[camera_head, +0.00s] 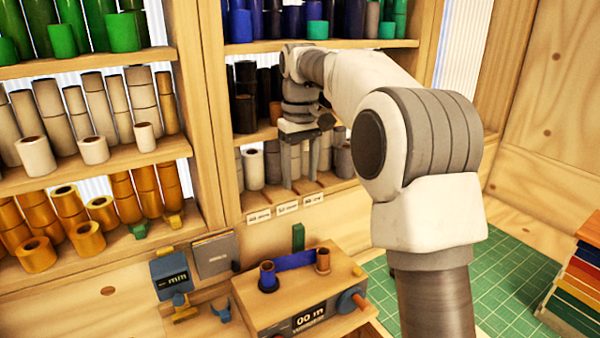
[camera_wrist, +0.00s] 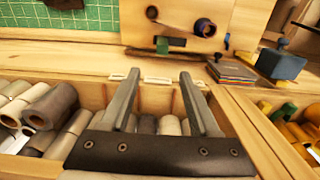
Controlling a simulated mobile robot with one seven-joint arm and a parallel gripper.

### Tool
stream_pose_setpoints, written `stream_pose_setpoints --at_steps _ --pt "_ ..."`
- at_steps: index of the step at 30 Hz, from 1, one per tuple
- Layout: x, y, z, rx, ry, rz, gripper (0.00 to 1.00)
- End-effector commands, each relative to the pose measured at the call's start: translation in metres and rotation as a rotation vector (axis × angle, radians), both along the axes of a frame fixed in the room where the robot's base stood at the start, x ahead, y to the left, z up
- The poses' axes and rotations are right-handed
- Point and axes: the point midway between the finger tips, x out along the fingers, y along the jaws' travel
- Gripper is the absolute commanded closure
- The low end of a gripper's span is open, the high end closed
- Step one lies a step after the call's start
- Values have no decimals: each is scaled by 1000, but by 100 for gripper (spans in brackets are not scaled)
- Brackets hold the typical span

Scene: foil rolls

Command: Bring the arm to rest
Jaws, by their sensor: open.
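My gripper (camera_head: 301,182) hangs fingers down in front of the lowest right shelf, close to its labelled front edge. Its two grey fingers are well apart, and I see nothing held between them. In the wrist view my gripper (camera_wrist: 158,76) also shows spread fingers, over the shelf bay. Grey and white foil rolls (camera_head: 254,169) stand in that bay, behind and beside the fingers; some are hidden by my arm. Pale rolls (camera_wrist: 169,125) also show beyond the finger bases in the wrist view. Whether a finger touches a roll I cannot tell.
A wooden winding box (camera_head: 270,308) with blue foil between two spools stands on the bench below. A blue "mm" gauge (camera_head: 170,270) is left of it. Orange rolls (camera_head: 88,238) fill the lower left shelf. Green mat (camera_head: 495,285) lies clear at right, beside stacked coloured sheets (camera_head: 578,285).

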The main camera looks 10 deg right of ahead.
Motion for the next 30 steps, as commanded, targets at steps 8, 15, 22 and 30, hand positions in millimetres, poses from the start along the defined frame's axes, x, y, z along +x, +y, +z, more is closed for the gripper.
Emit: stream_pose_setpoints --at_steps 8,15,22,30 --pt "-22 -4 14 -7 -40 -22 38" --pt "-75 -15 33 -16 -126 -82 38" --pt "-131 -27 38 -10 -210 -147 38" --pt "-198 -41 25 12 -308 -229 38"
